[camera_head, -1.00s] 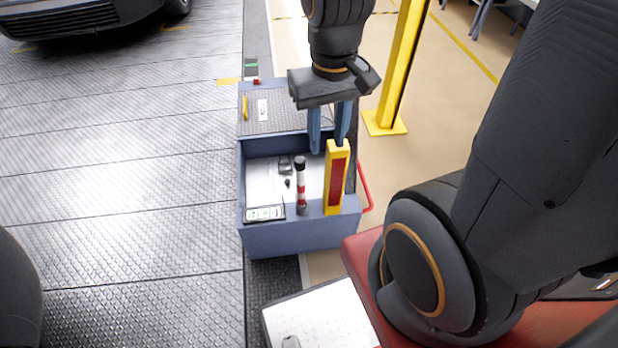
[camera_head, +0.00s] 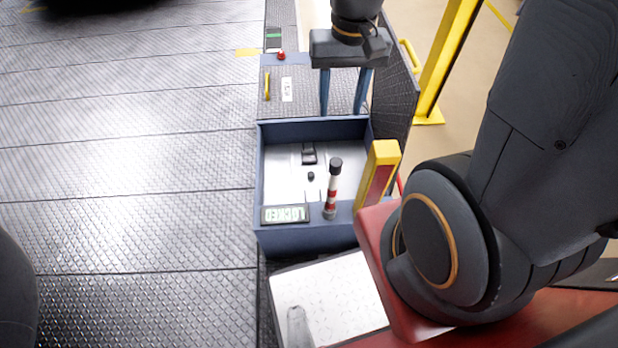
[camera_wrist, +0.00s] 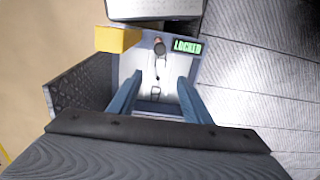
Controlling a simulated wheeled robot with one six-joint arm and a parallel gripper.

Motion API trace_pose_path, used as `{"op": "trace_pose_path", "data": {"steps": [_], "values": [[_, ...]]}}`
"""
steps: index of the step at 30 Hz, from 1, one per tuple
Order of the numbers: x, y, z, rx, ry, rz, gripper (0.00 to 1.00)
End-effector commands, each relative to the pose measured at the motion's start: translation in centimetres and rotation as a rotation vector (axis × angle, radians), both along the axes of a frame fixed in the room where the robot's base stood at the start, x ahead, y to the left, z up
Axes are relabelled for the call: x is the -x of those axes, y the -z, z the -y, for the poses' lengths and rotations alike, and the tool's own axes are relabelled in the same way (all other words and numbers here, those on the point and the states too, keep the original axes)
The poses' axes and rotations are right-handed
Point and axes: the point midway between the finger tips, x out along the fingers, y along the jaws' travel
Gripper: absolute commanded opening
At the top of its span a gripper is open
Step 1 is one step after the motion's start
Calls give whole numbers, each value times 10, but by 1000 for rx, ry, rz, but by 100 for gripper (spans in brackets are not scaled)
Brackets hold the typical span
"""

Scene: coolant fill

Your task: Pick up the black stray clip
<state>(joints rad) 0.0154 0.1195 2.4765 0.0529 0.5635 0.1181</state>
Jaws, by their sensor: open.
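A black clip (camera_head: 309,154) lies on the light floor of an open blue box (camera_head: 262,170), towards its back. It also shows in the wrist view (camera_wrist: 155,93), between and beyond the finger lines. My gripper (camera_head: 342,112) is open and empty, fingers pointing down. In the head view its fingertips appear above the box's back edge, to the right of the clip. In the wrist view my gripper (camera_wrist: 159,80) shows its two blue fingers well apart, with the clip in the gap. The fingers touch nothing that I can see.
A smaller dark piece (camera_head: 311,176) lies in front of the clip. A red-and-white post with a black top (camera_head: 332,188), a LOCKED display (camera_head: 285,214) and a yellow block (camera_head: 384,152) stand at the box's front. A dark raised panel (camera_head: 398,90) flanks the right side.

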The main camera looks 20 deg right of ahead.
Motion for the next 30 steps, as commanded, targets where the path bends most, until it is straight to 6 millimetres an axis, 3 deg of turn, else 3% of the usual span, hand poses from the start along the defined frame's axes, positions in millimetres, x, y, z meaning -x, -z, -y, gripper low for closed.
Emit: {"op": "trace_pose_path", "data": {"steps": [1,17,30], "values": [[-10,24,0,-3,24,-6,45],[-91,178,0,-29,286,-43,45],[-153,316,3,-42,509,-77,45]]}}
